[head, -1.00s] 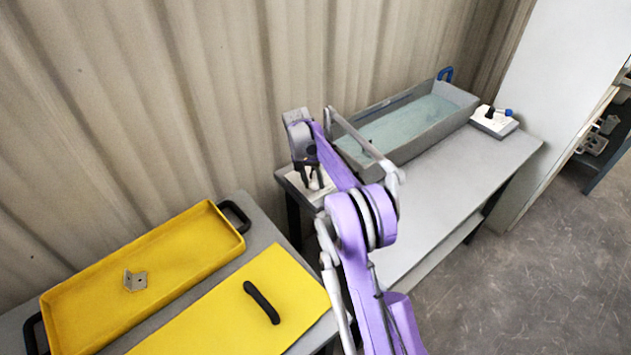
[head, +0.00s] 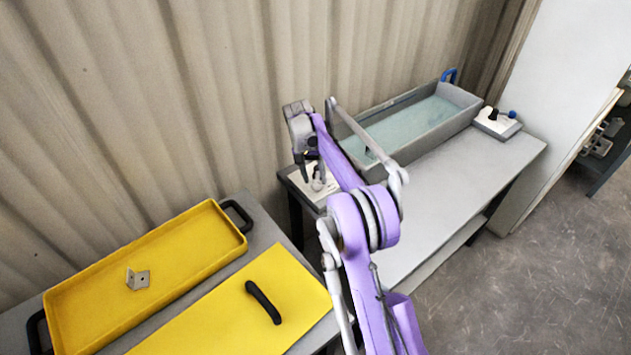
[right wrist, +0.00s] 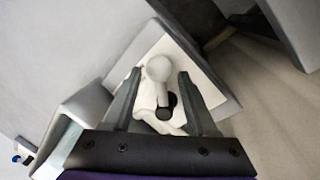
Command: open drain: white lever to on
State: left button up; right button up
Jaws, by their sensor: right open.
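The white lever has a round white knob (right wrist: 158,68) and stands on a pale control plate (right wrist: 205,72) in the right wrist view. A black knob (right wrist: 167,106) sits just beside it. My right gripper (right wrist: 160,73) is open, with one finger on each side of the white knob; gaps show at both sides. In the head view my right gripper (head: 311,178) is over the pale plate (head: 298,181) at the near left end of the tank table, partly hiding the lever. I cannot read any on mark. My left gripper is not in view.
A grey tank (head: 437,128) of pale liquid stands beside the plate. A second control plate (head: 498,122) is at its far end. A yellow tray (head: 85,293) with a metal bracket (head: 138,279) and a yellow lid (head: 230,310) lie at left. The table front (head: 450,180) is clear.

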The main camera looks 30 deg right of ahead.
notch_tip(320, 180, up, 8)
jog(key=w+a, duration=0.1)
jog(key=shift+w+r+p, duration=0.15)
jog(key=shift+p, duration=0.3)
jog(key=shift+a, duration=0.15)
